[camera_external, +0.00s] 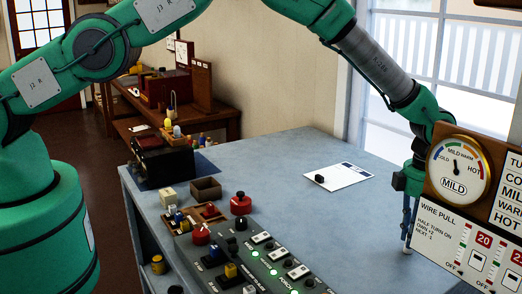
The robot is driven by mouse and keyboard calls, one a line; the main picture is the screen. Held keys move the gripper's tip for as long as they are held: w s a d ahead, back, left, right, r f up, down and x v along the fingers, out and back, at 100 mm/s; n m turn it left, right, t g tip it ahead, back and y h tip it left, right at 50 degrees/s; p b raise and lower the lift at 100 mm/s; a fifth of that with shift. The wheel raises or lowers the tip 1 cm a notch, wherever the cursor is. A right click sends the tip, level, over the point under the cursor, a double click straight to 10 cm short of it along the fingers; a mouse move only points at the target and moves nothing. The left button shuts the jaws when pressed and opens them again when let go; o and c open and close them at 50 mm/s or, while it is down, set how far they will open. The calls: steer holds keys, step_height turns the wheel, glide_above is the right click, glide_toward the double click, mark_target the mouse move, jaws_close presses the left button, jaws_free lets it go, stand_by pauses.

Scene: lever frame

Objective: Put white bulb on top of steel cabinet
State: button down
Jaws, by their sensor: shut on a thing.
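My gripper (407,240) points straight down at the right side of the blue-grey worktop, just left of the dial panel. Its narrow fingers are closed on a small white thing (407,251), which looks like the white bulb. Most of it is hidden between the fingers, and I cannot tell whether it touches the worktop. The blue-grey worktop (290,165) is a broad flat surface with an open-looking side at the left; I cannot tell whether it is the steel cabinet.
A panel with a round dial (459,172) stands close to the right of my gripper. A switch console (262,262) fills the front. A white sheet (338,177) with a small black thing lies at the back. A brown tray (205,189) stands left. The middle worktop is clear.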

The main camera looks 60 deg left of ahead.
steer(key=shift+f, duration=0.15)
steer(key=c, duration=1.6)
jaws_free()
steer(key=shift+r, duration=0.2)
steer(key=shift+r+b, duration=0.9)
steer(key=shift+r, duration=5.1)
